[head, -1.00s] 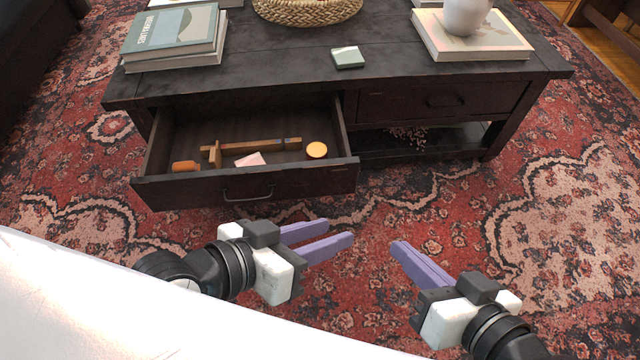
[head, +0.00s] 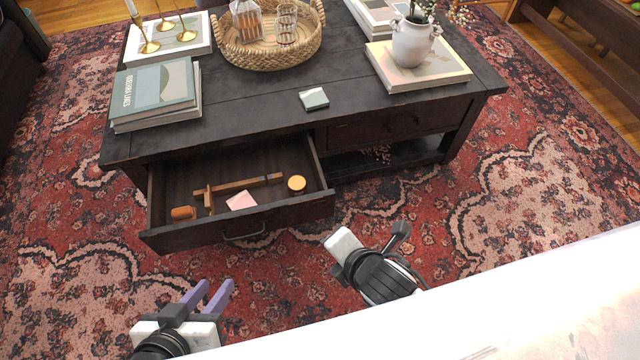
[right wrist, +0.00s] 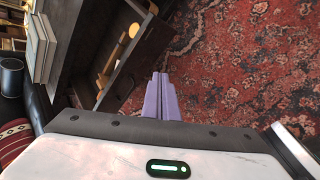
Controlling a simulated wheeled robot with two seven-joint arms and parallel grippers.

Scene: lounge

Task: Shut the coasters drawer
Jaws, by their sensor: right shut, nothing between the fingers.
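The open drawer (head: 205,238) sticks out of the left half of the dark coffee table, its handle (head: 243,232) on the front. Inside lie a wooden tool, an orange piece, a pink card and a round orange-topped item. My left gripper (head: 214,286) is open and empty over the rug, in front of and below the drawer front. My right gripper is shut and empty in the right wrist view (right wrist: 161,78), beside the drawer front (right wrist: 140,62). In the head view its fingers are hidden behind its own body, right of the drawer.
The table's right drawer (head: 385,127) is shut. On the table top (head: 260,110) are books (head: 155,90), a woven tray (head: 270,55), a small green-and-white item (head: 314,99) and a vase (head: 412,42) on books. Patterned rug (head: 520,190) lies clear to the right.

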